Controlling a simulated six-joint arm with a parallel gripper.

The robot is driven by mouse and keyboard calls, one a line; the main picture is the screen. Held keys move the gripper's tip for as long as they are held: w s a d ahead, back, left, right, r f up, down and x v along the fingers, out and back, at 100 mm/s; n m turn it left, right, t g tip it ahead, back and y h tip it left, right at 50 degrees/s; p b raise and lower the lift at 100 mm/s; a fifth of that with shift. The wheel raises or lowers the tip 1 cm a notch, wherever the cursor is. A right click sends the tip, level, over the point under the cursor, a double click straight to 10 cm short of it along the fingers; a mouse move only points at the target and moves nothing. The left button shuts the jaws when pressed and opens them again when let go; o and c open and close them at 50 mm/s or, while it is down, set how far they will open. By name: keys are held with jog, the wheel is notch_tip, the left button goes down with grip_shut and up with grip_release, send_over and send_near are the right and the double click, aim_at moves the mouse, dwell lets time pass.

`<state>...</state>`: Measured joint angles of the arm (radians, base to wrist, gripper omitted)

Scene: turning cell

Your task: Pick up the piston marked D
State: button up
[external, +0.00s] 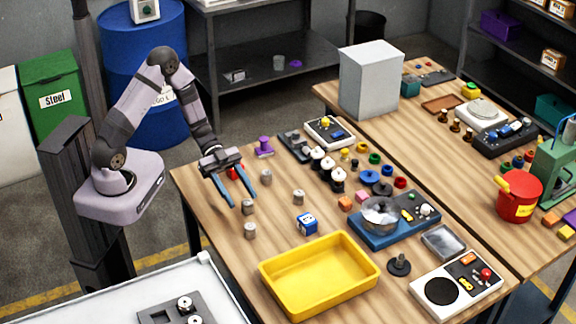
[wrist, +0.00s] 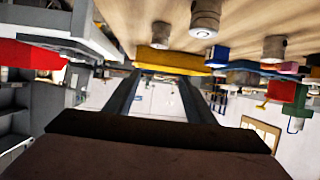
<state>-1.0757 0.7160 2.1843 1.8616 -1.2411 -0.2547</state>
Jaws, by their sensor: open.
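Several grey cylindrical pistons stand on the wooden table near its left edge in the external view: one nearest my gripper (external: 248,207), one in front (external: 250,230), one to the right (external: 298,197), one behind (external: 265,176). No letter is readable, so I cannot tell which is D. My gripper (external: 243,201) is open with its blue-grey fingers angled down at the nearest piston; contact cannot be told. In the wrist view, my gripper (wrist: 160,82) shows nothing held between its fingers. Three pistons appear beyond them, at left (wrist: 160,35), centre (wrist: 205,18) and right (wrist: 274,47).
A yellow tray (external: 318,289) stands at the table's front. A blue box (external: 307,223) is right of the pistons. A purple part (external: 264,147) stands behind. A blue fixture (external: 394,229) and a crowded group of coloured parts fill the middle.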

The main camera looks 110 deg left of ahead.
send_near(250, 226)
jog(key=shift+w+d+f, duration=0.25)
jog(key=shift+w+f, duration=0.3)
jog(key=shift+w, duration=0.05)
jog(key=shift+w+d+f, duration=0.25)
jog(key=shift+w+f, duration=0.3)
jog(key=shift+w, duration=0.1)
jog(key=shift+p+x, duration=0.45)
jog(key=shift+x, duration=0.6)
jog(key=shift+w+d+p, duration=0.2)
jog(key=shift+d+p, duration=0.2)
jog(key=p+x, duration=0.1)
jog(key=x, duration=0.2)
jog(key=shift+d+p, duration=0.3)
jog(key=shift+p, duration=0.05)
jog(key=shift+w+d+f, duration=0.25)
jog(key=shift+w+f, duration=0.05)
jog(key=shift+w, duration=0.1)
jog(key=c, duration=1.2)
jog(key=shift+r, duration=0.25)
